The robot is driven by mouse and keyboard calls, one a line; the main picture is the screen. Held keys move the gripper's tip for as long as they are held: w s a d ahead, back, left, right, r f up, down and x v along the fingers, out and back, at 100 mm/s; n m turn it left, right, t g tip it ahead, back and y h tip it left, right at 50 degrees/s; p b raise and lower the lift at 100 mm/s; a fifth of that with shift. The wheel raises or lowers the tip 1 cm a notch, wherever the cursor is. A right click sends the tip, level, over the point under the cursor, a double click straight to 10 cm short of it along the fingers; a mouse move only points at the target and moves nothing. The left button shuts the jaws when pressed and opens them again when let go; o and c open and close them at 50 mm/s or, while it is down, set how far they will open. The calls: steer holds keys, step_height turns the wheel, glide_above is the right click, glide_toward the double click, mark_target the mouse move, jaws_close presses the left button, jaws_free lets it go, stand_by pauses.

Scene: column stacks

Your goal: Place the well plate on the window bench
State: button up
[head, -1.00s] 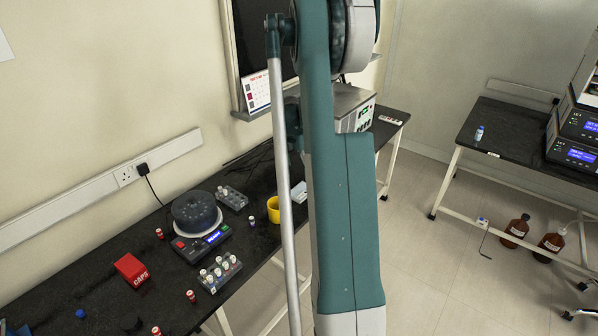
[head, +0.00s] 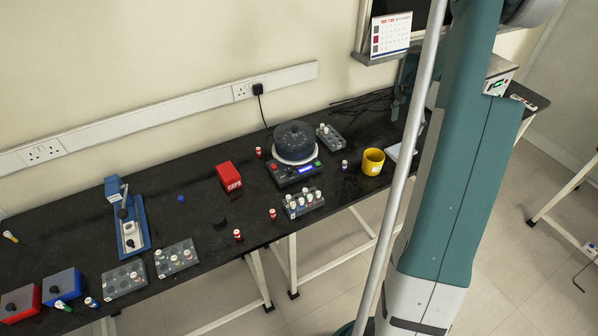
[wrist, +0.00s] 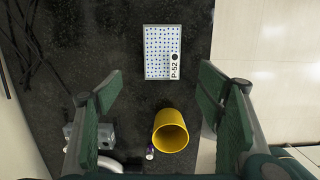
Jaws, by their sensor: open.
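The well plate (wrist: 158,35), white with rows of blue wells and a label reading P-52, lies flat on the black bench top in the wrist view. In the head view a pale flat piece (head: 394,153), probably the same plate, shows partly behind my arm. My gripper (wrist: 155,88) is open and empty. Its two green fingers stand wide apart, with the plate between and beyond their tips, not touched. Which bench is the window bench I cannot tell; no window shows.
A yellow cup (head: 373,161) stands close to the plate; in the wrist view it (wrist: 171,138) sits between the fingers. A round dark device (head: 294,142), tube racks (head: 303,203) and a red CAPS box (head: 229,176) crowd the bench. Another bench (head: 566,190) shows at right.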

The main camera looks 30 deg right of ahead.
steer(key=a+r+m+t, duration=0.1)
steer(key=a+r+m, duration=0.2)
steer(key=a+r, duration=0.55)
steer(key=a+r+m+t, duration=0.15)
steer(key=a+r, duration=0.25)
steer(key=a, duration=1)
steer(key=a+r+m+t, duration=0.1)
steer(key=a+r+m, duration=0.4)
steer(key=a, duration=0.7)
steer(key=s+a+m+t+y, duration=0.1)
steer(key=s+a+m, duration=0.3)
steer(key=s+a, duration=0.5)
steer(key=s+a+r+m+t, duration=0.1)
steer(key=s+a+m, duration=0.3)
steer(key=s+a, duration=0.6)
steer(key=a+t, duration=0.1)
steer(key=a, duration=0.7)
steer(key=shift+s+a+r+t+y, duration=0.25)
steer(key=shift+r+t+y, duration=0.05)
steer(key=shift+t+y, duration=0.1)
